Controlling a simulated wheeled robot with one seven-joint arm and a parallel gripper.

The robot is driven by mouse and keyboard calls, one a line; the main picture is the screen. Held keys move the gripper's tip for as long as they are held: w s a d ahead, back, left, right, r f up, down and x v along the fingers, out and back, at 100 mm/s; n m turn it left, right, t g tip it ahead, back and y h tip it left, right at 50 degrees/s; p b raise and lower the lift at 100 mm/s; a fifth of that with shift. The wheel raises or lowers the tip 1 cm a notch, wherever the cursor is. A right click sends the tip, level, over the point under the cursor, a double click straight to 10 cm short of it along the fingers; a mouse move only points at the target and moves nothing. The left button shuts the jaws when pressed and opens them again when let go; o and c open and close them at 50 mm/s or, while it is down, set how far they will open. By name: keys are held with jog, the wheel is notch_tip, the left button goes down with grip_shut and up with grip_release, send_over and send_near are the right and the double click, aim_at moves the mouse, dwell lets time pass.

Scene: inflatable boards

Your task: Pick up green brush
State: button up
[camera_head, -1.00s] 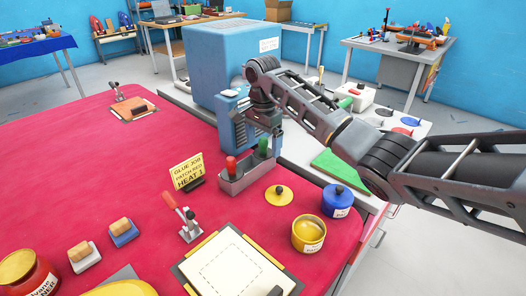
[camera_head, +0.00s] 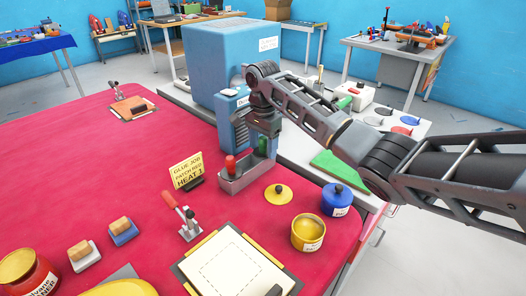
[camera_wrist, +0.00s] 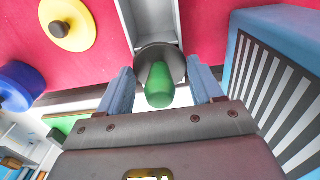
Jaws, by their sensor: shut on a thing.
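The green brush (camera_head: 262,146) stands upright in a grey holder (camera_head: 236,181) on the red table, at the holder's far right end.
A red-handled brush (camera_head: 230,164) stands in the same holder. The blue machine (camera_head: 228,60) rises close behind my gripper. A yellow lid (camera_head: 278,193), a yellow pot (camera_head: 308,233) and a blue pot (camera_head: 337,199) stand to the right. A yellow sign (camera_head: 187,171) stands left.

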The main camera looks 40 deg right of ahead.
aim_at(263, 137)
jog(key=shift+c, duration=0.7)
jog(key=shift+r, duration=0.1)
jog(key=shift+r, duration=0.25)
notch_tip(263, 137, up, 3)
jog(key=shift+w+r, duration=0.1)
jog(key=s+d+r+p, duration=0.5)
jog(key=s+r, duration=0.2)
jog(key=s, duration=0.3)
jog(key=shift+s+p, duration=0.35)
